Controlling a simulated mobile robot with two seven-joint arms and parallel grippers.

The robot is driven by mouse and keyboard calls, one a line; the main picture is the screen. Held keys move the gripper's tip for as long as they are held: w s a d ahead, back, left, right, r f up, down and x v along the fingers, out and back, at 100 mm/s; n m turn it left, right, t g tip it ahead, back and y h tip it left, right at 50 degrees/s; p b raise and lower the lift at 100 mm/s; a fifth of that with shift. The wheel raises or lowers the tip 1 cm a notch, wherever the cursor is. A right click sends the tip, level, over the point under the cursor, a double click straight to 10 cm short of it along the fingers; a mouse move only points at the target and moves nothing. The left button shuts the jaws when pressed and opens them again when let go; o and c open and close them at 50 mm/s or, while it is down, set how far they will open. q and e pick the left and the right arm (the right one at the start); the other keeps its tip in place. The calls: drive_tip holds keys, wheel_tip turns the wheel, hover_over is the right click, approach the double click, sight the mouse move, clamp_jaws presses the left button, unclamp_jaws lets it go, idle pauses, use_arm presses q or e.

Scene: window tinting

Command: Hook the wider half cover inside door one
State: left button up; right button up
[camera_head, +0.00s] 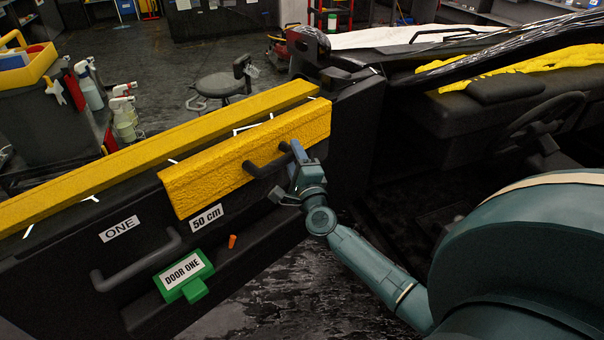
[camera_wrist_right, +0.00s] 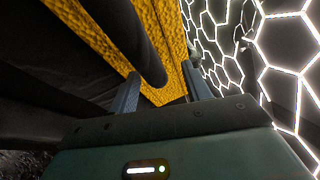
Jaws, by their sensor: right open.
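Door one (camera_head: 55,262) is a dark panel standing open across the left, with an "ONE" label, a "50 cm" label and a green "DOOR ONE" tag (camera_head: 185,276). A yellow fuzzy half cover (camera_head: 215,168) with a dark handle (camera_head: 267,163) lies along the upper inside of the door, above the "50 cm" label. My right gripper (camera_head: 296,150) is at the handle's right end. In the right wrist view my open right gripper (camera_wrist_right: 160,72) has the handle bar (camera_wrist_right: 138,38) between its fingers; contact is unclear. My left gripper is not in view.
A longer yellow strip (camera_head: 130,149) runs along the door's far side, with white pieces in the gap. A door pull (camera_head: 137,262) and a small orange piece (camera_head: 232,241) are lower on the door. A cart (camera_head: 50,122) with spray bottles and a stool (camera_head: 222,84) stand behind.

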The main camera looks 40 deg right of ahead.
drive_tip(key=b+v, duration=0.1)
drive_tip(key=v, duration=1.1)
drive_tip(key=shift+s, duration=0.1)
drive_tip(key=s+a+f+n+g+y, duration=0.1)
drive_tip(key=s+a+f+n+y, duration=0.15)
drive_tip(key=a+n, duration=0.2)
drive_tip(key=s+a+f+n+g+y+p, duration=0.1)
drive_tip(key=a+n+y, duration=0.25)
drive_tip(key=n, duration=0.25)
drive_tip(key=s+a+f+n+g+y, duration=0.1)
drive_tip(key=s+a+f+n+y, duration=0.15)
drive_tip(key=a+n, duration=0.3)
drive_tip(key=s+a+f+n+g+p, duration=0.1)
drive_tip(key=s+a+f+n+g, duration=0.3)
drive_tip(key=s+f+n, duration=0.3)
drive_tip(key=s+n+g, duration=0.1)
drive_tip(key=s+n, duration=0.1)
drive_tip(key=n, duration=0.1)
drive_tip(key=shift+f, duration=0.2)
drive_tip(key=shift+a, duration=0.1)
